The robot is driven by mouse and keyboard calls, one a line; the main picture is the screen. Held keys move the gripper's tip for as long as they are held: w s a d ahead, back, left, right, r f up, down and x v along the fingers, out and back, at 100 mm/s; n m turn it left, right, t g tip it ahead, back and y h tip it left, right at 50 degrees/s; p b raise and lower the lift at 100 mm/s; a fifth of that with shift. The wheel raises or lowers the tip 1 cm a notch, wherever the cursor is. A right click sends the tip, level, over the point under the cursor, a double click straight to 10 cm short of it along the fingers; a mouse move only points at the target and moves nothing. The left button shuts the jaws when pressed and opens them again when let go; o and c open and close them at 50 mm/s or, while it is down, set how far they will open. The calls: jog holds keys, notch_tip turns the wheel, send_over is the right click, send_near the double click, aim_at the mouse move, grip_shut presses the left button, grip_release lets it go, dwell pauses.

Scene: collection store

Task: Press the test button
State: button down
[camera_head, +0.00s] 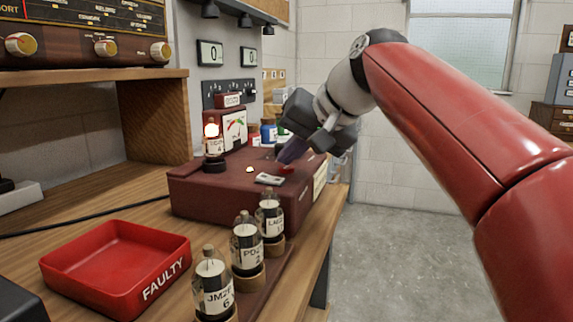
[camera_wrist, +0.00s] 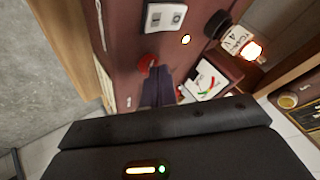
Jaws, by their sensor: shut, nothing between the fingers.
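The dark red tester box (camera_head: 222,196) stands on the wooden bench. On its top, a round red button (camera_wrist: 147,63) shows in the wrist view; in the head view the button (camera_head: 287,168) is small beneath my fingers. My gripper (camera_head: 283,158) is shut and empty, pointing down at the box top. In the wrist view my fingertips (camera_wrist: 161,72) are right beside the button and overlap its edge; I cannot tell whether they touch it. A glowing valve (camera_head: 213,142) stands in the socket by the meter (camera_head: 235,130). A small lamp (camera_head: 250,170) is lit.
A switch plate (camera_head: 269,179) is on the box top near my gripper. Several labelled valves, one marked JMZF 6 (camera_head: 214,292), stand in a row in front. A red FAULTY tray (camera_head: 160,283) lies left. Open floor (camera_head: 400,250) is at the right.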

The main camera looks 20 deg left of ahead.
aim_at(291, 169)
jog(key=shift+r+p, duration=0.6)
jog(key=shift+r, duration=0.1)
notch_tip(291, 169, up, 3)
jog(key=p, duration=0.3)
jog(key=shift+f, duration=0.1)
jog(key=shift+r, duration=1.1)
